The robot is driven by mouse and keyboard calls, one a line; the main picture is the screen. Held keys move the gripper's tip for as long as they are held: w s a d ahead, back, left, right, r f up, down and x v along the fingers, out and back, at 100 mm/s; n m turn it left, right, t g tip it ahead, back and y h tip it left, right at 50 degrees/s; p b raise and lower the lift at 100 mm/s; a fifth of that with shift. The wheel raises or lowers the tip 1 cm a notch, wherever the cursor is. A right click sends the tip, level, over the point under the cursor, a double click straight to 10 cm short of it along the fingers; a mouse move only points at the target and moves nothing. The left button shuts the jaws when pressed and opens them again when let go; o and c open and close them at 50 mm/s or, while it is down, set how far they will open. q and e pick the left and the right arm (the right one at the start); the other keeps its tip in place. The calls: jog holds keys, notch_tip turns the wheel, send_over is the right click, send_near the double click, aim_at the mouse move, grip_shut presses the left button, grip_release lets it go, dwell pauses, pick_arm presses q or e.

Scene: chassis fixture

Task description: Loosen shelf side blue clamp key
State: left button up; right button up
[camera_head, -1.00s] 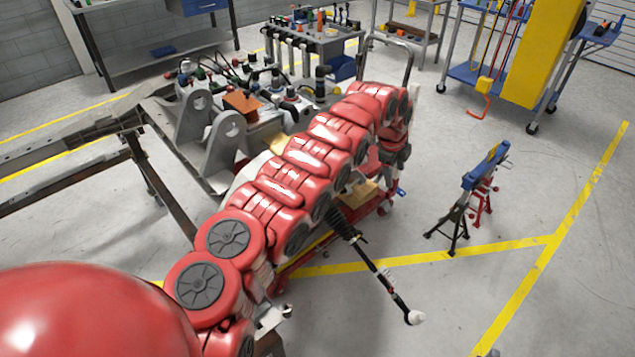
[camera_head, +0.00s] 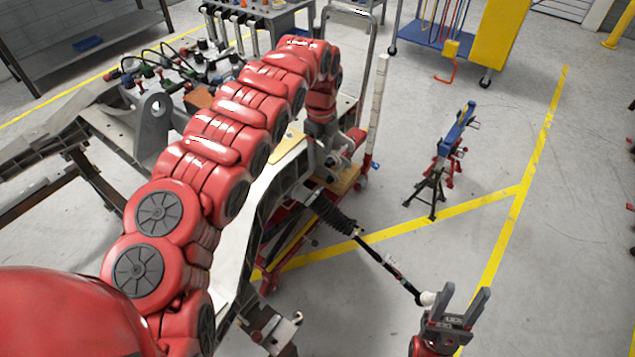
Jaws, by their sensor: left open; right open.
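No blue clamp key can be made out clearly. A small blue part (camera_head: 376,167) shows at the right edge of the red cart; I cannot tell whether it belongs to the clamp. My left arm crosses the middle and bends down at its far end. My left gripper (camera_head: 328,163) is small there, over the far end of the chassis frame (camera_head: 262,212), its fingers hard to make out. My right gripper (camera_head: 463,300) is at the lower right, fingers apart and pointing up. It looks empty, close to the white end of a black rod (camera_head: 385,262).
A blue bar (camera_head: 458,128) rests on black and red stands at the right. A red cart (camera_head: 300,243) stands under the frame. A tool cart (camera_head: 262,18) and a blue shelf trolley with a yellow panel (camera_head: 528,45) stand behind. The right floor is mostly clear.

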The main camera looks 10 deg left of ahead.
aim_at(320, 190)
pick_arm(q)
notch_tip(320, 190, down, 12)
jog(key=shift+f+p, duration=0.1)
jog(key=shift+p, duration=0.45)
jog(key=shift+a+f, duration=0.15)
jog(key=shift+f, duration=0.4)
jog(key=shift+c, duration=0.3)
grip_shut()
